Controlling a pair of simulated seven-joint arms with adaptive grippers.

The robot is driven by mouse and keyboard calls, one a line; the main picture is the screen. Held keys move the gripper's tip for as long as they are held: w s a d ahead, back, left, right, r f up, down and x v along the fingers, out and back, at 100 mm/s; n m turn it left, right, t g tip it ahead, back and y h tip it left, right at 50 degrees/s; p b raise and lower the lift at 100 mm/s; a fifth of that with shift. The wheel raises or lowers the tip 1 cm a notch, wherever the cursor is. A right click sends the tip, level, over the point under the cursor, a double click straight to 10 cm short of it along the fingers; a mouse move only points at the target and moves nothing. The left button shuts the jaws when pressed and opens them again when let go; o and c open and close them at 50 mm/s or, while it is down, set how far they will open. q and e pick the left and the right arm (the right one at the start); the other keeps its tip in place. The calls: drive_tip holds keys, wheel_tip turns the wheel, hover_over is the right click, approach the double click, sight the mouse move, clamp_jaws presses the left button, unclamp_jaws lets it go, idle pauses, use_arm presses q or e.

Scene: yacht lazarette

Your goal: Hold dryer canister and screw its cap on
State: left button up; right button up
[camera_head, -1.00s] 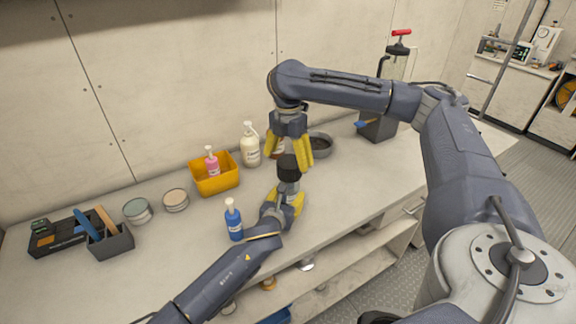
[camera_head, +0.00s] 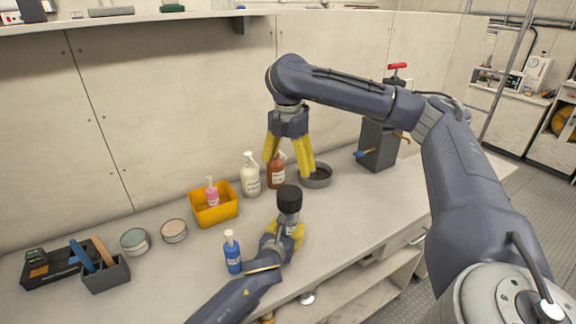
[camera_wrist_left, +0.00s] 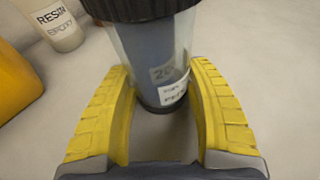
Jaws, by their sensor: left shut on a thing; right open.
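The dryer canister (camera_head: 288,219) is a clear cylinder with a dark filling and a white label, standing upright. My left gripper (camera_head: 284,236) is shut on its lower body; in the left wrist view the yellow fingers flank the canister (camera_wrist_left: 160,62). The black ribbed cap (camera_head: 289,197) sits on top of the canister, and its lower edge shows in the left wrist view (camera_wrist_left: 140,9). How tightly it is seated cannot be told. My right gripper (camera_head: 289,167) is open and empty above the cap, fingers pointing down and apart from it.
A blue bottle (camera_head: 232,253) stands close left of my left gripper. Behind are a yellow bin (camera_head: 215,212) with a pink bottle, a white pump bottle (camera_head: 250,176), a brown bottle (camera_head: 276,172) and a round dark dish (camera_head: 318,180). The counter right of the canister is clear.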

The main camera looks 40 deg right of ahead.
use_arm(q)
drive_tip(key=o, duration=1.6)
